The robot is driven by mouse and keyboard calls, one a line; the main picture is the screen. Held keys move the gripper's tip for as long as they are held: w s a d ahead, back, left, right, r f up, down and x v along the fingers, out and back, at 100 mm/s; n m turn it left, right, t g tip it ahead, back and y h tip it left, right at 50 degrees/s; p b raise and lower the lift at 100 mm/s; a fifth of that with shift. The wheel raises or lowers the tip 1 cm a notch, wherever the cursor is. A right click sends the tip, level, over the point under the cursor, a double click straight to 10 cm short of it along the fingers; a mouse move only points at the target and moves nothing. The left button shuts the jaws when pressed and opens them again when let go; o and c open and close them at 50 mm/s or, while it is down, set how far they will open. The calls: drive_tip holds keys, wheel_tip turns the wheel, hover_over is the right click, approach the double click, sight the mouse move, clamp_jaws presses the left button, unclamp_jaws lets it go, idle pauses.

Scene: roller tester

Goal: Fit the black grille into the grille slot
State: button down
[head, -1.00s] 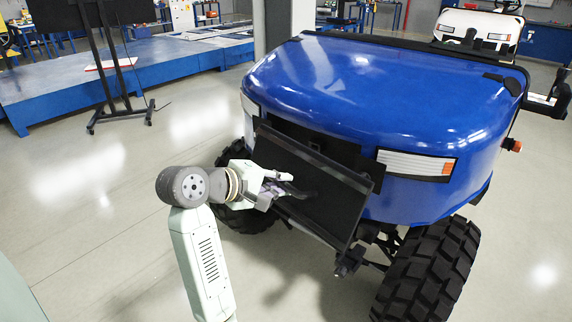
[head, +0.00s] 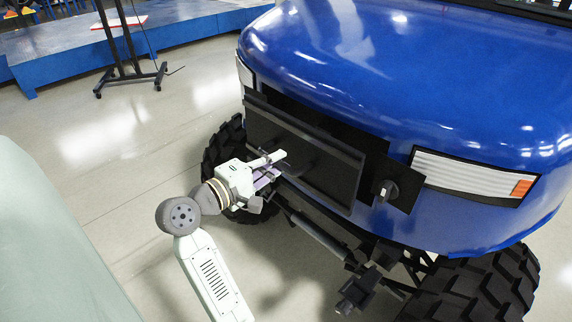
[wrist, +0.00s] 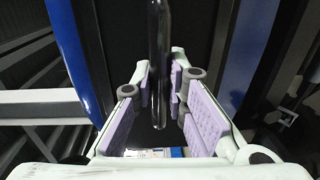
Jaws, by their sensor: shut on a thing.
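The black grille (head: 325,178) is a flat dark panel at the front of the blue vehicle, a little tilted in the head view. My gripper (head: 280,163) is shut on the grille's handle, a black bar (wrist: 158,50) between the purple finger pads (wrist: 160,90) in the wrist view. The grille slot (head: 345,133) shows as a dark opening under the hood, just above and behind the panel. The grille covers much of it. I cannot tell whether the grille touches the slot's edges.
A black plate with a knob (head: 386,190) sits right of the grille, beside a headlight (head: 470,178). Large tyres (head: 475,288) and a dark bar (head: 318,238) lie below. Open floor (head: 110,190) is on the left.

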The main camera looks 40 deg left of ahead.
sight(292, 154)
drive_tip(key=shift+w+f, duration=0.15)
drive_tip(key=shift+f, duration=0.15)
drive_tip(key=shift+f+b, duration=0.1)
drive_tip(key=shift+b, duration=0.6)
drive_tip(key=shift+w+d+b, duration=0.2)
drive_tip(key=shift+w+b, duration=0.65)
drive_tip(key=shift+w, duration=2)
drive_tip(key=shift+b, duration=0.95)
drive_tip(key=shift+w, duration=0.35)
drive_tip(key=shift+w+d+b, duration=0.15)
drive_tip(key=shift+w+b, duration=0.4)
drive_tip(key=shift+w, duration=0.85)
drive_tip(key=c, duration=1.5)
unclamp_jaws()
